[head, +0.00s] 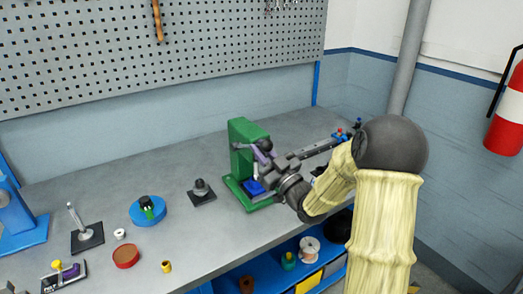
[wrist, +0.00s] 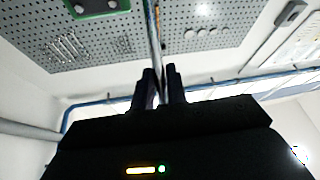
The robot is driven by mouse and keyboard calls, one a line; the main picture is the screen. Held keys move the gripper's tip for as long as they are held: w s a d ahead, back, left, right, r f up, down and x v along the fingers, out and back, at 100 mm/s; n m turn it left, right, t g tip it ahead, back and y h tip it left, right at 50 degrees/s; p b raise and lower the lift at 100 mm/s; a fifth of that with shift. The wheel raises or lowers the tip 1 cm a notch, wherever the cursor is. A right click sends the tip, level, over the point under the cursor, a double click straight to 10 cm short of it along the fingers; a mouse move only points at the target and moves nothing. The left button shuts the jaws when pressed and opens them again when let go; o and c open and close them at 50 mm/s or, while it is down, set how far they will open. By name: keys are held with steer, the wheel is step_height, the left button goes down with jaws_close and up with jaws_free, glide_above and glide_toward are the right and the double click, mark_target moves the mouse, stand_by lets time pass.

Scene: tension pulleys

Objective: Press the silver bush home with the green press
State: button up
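The green press (head: 243,140) stands on the bench in the middle of the head view. My gripper (head: 268,163) is at the press, close to the lever and above the blue block. In the wrist view, my gripper's fingers (wrist: 161,88) point up with a narrow gap. A thin grey rod shows in line with that gap; whether they hold it is unclear. I cannot make out the silver bush at the press.
Left of the press are a dark post stand (head: 201,192), a blue round fixture (head: 148,210), a pale ring (head: 119,234), a red round dish (head: 126,256) and a brass bush (head: 166,266). A pegboard (head: 150,60) hangs behind.

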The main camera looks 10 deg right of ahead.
steer(key=o, duration=0.3)
steer(key=shift+a+f, duration=0.1)
steer(key=shift+f, duration=0.3)
steer(key=shift+o, duration=0.3)
steer(key=shift+r, duration=0.15)
steer(key=b+v, duration=0.5)
steer(key=v, duration=1.2)
steer(key=shift+s, duration=0.25)
steer(key=shift+w, duration=0.1)
